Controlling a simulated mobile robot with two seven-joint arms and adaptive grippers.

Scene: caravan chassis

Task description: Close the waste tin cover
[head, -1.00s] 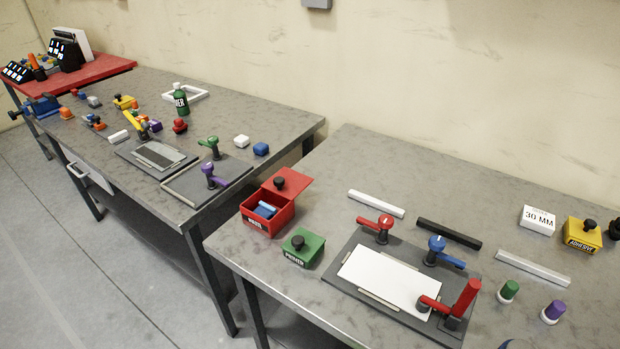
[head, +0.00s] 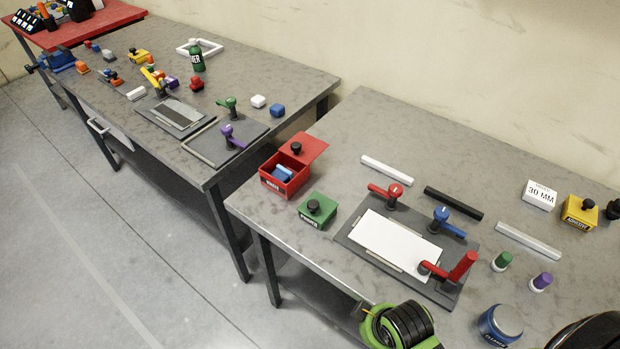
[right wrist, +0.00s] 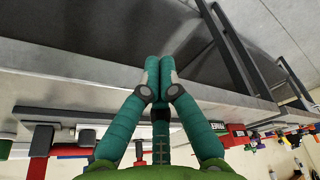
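The waste tin (head: 284,183) is a red open-topped box near the left edge of the nearer bench. Its red cover (head: 313,147), with a black knob, sits shifted toward the back right and leaves the front of the tin uncovered. Blue and whitish pieces show inside. In the right wrist view, a red box that looks like the tin (right wrist: 236,138) is partly hidden right of the green box. My right gripper (right wrist: 152,68) has its teal fingertips together with nothing visible between them, beside the bench edge and apart from the tin.
A grey fixture (head: 447,283) with a white plate and red and blue clamps lies to the right. A blue tub (head: 500,325) stands at the front right. A gap separates the two benches.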

